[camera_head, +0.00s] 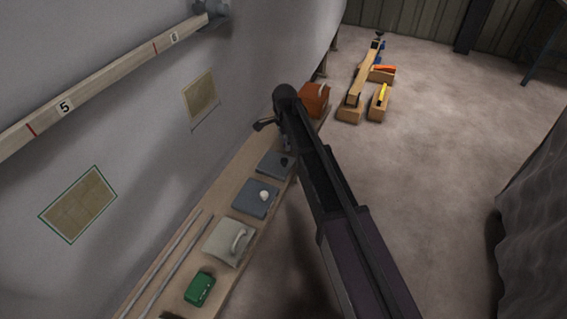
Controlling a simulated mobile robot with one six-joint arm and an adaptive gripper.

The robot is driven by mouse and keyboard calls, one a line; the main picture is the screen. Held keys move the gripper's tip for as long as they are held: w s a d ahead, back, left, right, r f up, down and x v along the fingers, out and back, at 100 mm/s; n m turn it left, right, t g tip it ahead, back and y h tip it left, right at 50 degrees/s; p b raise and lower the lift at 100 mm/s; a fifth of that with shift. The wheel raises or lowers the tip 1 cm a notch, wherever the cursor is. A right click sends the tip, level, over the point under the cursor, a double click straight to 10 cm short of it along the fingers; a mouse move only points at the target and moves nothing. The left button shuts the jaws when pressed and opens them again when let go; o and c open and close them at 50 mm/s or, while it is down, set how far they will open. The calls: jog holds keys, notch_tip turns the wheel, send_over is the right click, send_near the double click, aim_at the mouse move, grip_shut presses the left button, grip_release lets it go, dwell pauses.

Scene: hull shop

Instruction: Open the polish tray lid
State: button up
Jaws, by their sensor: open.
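Several lidded trays stand in a row on a narrow wooden bench (213,213) along the grey wall. One has a pale grey lid with a light bar handle (226,241). Beyond it is a blue-grey lid with a white round knob (256,198), then another blue-grey lid with a dark knob (272,164). All look closed. I cannot tell which is the polish tray. My gripper (266,125) is at the far end of my dark arm, above the bench's far part, open and apart from the lids. My arm partly hides the far blue-grey lid's surroundings.
A green box (200,289) sits at the bench's near end, beside long thin rods (172,262). An orange-brown box (314,100) stands at the far end. Wooden blocks and tools (362,78) lie on the floor beyond. A dark draped cover (535,215) is at right; floor between is clear.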

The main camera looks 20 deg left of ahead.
aim_at(284, 160)
jog(key=shift+f+b, duration=4.1)
jog(key=shift+f, duration=0.35)
